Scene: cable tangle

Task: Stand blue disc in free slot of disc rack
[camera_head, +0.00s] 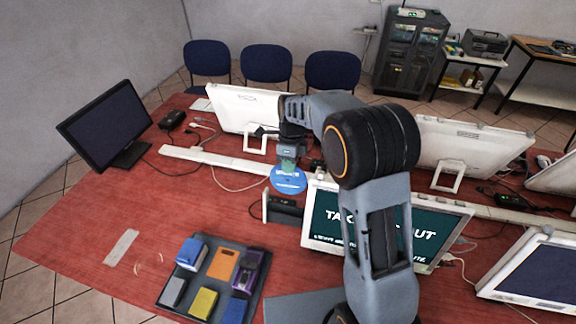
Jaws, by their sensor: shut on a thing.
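The blue disc (289,181), with pale lettering, hangs from my gripper (288,165) above the red table. My gripper points down and is shut on the disc's upper edge. Just below and in front of the disc is a low dark holder (284,211), which looks like the disc rack. A pale upright edge stands at its left end. The disc appears close above or behind the rack; I cannot tell the gap. The rack's slots are too small to make out, and its right end is by a monitor.
A monitor with a teal screen (336,222) stands right of the rack, partly behind my arm. A white monitor (233,110) stands behind, a black one (107,122) at left. A dark tray (256,288) holds several coloured blocks. The red table (90,235) is fairly clear at front left.

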